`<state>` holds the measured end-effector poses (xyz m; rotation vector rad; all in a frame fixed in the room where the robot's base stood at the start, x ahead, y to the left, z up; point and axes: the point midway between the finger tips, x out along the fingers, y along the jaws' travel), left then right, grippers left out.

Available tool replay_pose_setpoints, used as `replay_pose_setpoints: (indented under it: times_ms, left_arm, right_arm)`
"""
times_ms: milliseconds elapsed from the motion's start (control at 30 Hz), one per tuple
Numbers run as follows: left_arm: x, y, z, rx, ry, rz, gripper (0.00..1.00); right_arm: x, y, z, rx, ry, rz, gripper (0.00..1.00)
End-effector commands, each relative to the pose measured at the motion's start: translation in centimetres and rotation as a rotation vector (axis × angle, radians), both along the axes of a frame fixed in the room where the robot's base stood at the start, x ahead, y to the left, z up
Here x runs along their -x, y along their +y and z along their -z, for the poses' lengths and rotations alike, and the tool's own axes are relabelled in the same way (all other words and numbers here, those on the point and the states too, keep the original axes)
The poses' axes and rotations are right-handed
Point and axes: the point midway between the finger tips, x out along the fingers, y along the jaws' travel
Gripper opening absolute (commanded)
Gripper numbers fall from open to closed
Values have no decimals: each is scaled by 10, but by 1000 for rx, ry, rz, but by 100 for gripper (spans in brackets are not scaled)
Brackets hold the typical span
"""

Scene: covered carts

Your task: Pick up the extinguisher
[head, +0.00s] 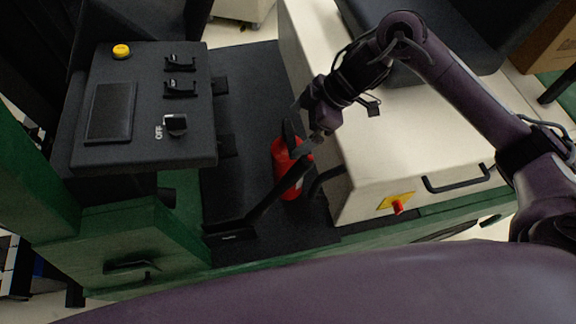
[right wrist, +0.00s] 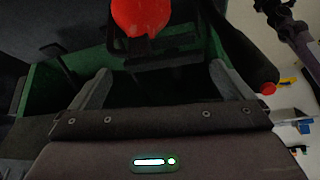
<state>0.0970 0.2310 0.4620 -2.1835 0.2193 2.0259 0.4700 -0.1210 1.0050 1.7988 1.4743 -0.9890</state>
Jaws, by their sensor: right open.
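The red extinguisher (head: 289,166) stands on the dark floor of the cart, close against the left side of the cream box. In the right wrist view the red extinguisher (right wrist: 142,14) shows at the top edge, ahead of my open right gripper (right wrist: 157,82). The two fingers are wide apart with nothing between them. I cannot tell whether a finger touches the extinguisher in the head view. My left gripper is not in view.
A dark control panel (head: 140,100) with switches and a yellow button (head: 121,51) stands left of the extinguisher. The cream box (head: 375,160) with a black handle and red knob (head: 398,207) is on the right. A black pedal-like bar (head: 265,203) lies in front. Green cart walls (head: 125,245) border this.

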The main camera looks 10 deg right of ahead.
Motion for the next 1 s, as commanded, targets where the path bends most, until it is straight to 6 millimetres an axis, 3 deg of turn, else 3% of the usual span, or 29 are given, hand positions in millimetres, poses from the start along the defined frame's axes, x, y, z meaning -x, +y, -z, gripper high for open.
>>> replay_pose_setpoints:
  times_ms: [267,600,867,1000]
  left_arm:
    - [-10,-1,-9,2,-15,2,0]
    - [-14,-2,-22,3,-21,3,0]
    - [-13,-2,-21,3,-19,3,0]
    - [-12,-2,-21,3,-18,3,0]
  right_arm:
    - [-2,12,20,0,1,-1,100]
    - [-3,33,60,-1,-2,0,100]
    - [-3,34,63,0,-5,0,100]
    - [-3,33,63,0,-4,0,83]
